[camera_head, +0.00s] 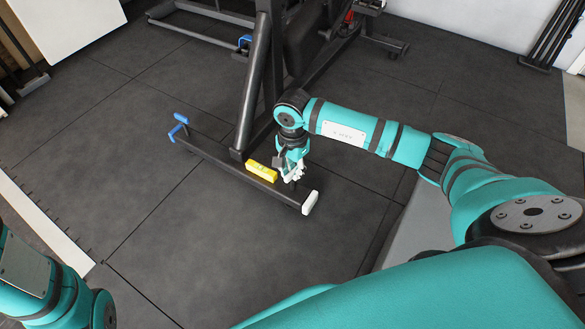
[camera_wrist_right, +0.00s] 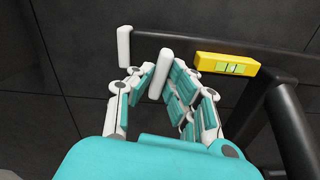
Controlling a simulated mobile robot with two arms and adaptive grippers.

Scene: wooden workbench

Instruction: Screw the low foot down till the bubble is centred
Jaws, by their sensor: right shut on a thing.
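A yellow level (camera_head: 261,171) with a green vial lies on a black bar (camera_head: 222,163) close to the floor. It also shows in the wrist view (camera_wrist_right: 228,65); the bubble's place in the vial is too small to read. My right gripper (camera_head: 292,177) points down at the bar, between the level and the bar's white end cap (camera_head: 310,202). In the wrist view my right gripper (camera_wrist_right: 156,82) is shut on a small upright white piece, the foot (camera_wrist_right: 160,74), beside the bar. My left gripper is out of view.
A slanted black post (camera_head: 254,85) rises from the bar beside the level, part of a larger dark frame. A blue part (camera_head: 179,126) sits at the bar's far left end. The dark tiled floor in front of the bar is clear.

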